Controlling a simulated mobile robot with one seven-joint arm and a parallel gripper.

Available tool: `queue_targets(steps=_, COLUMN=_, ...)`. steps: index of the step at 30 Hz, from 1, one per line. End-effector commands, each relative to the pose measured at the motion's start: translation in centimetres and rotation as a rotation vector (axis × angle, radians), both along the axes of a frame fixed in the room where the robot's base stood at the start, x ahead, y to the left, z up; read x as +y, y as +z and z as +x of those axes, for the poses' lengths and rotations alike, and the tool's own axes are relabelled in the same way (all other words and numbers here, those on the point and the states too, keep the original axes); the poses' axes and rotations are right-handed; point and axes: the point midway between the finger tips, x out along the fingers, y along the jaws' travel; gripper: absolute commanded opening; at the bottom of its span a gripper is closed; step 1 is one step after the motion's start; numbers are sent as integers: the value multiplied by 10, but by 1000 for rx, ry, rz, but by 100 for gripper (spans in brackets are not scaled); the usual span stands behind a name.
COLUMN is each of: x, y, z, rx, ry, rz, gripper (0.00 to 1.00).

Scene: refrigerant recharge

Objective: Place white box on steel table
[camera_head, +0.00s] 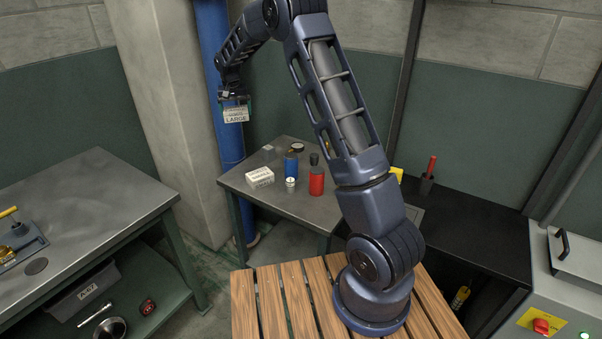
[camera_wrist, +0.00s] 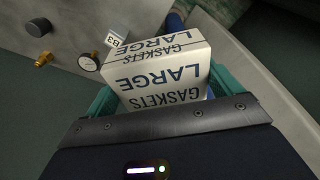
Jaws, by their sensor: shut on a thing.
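My gripper (camera_head: 234,97) is shut on a white box (camera_head: 236,114), held in the air in front of the blue column and above the small steel table. In the wrist view the white box (camera_wrist: 165,72) reads "GASKETS LARGE" and sits between my teal fingers (camera_wrist: 158,102). The small steel table (camera_head: 318,209) stands behind the wooden slatted platform. A second white box (camera_head: 260,177) lies at its left edge. A larger steel-topped table (camera_head: 90,205) stands at the left. Which table the task means I cannot tell.
On the small table stand a blue can (camera_head: 291,164), a red can (camera_head: 316,182), a small white-topped can (camera_head: 290,185) and other small items. The wooden platform (camera_head: 272,300) is in front. The left table's right half is bare. A blue column (camera_head: 215,70) stands behind my gripper.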

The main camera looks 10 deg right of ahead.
Motion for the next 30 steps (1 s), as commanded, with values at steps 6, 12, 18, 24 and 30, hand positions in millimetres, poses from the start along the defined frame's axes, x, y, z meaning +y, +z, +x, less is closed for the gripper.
queue_targets(steps=6, x=-100, y=-2, z=-5, rx=-1, ry=-141, rz=1, gripper=66)
queue_targets(steps=12, x=-186, y=-5, z=-21, rx=-2, ry=-272, rz=3, gripper=66)
queue_targets(steps=18, x=-269, y=-10, z=-50, rx=-1, ry=-405, rz=7, gripper=66)
queue_targets(steps=24, x=-348, y=-15, z=-89, rx=-1, ry=-543, rz=12, gripper=66)
queue_targets(steps=30, x=-409, y=-21, z=-133, rx=-3, ry=-666, rz=19, gripper=66)
